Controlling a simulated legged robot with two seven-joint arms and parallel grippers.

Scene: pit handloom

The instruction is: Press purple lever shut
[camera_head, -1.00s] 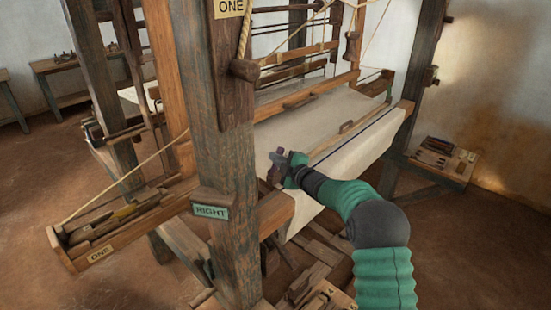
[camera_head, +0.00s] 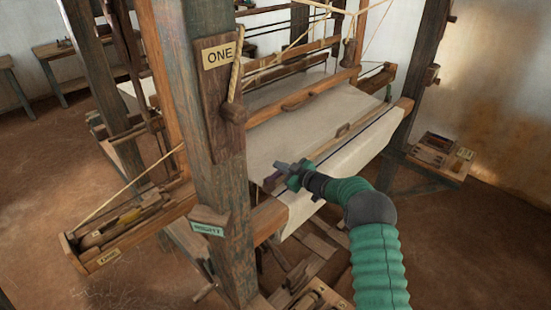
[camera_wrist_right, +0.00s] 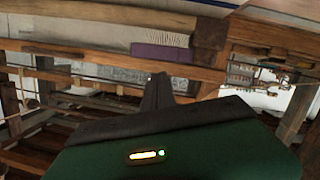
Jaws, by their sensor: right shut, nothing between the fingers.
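My right gripper (camera_head: 280,167) is shut and empty, close beside and above the lever in the head view. Its closed fingers (camera_wrist_right: 157,82) point toward the lever in the wrist view. I cannot tell whether they touch it. My left gripper is out of view.
Pale cloth (camera_head: 330,110) spans the loom behind the gripper. A long tray (camera_head: 125,228) sticks out at left. A tool box (camera_head: 437,155) lies at right.

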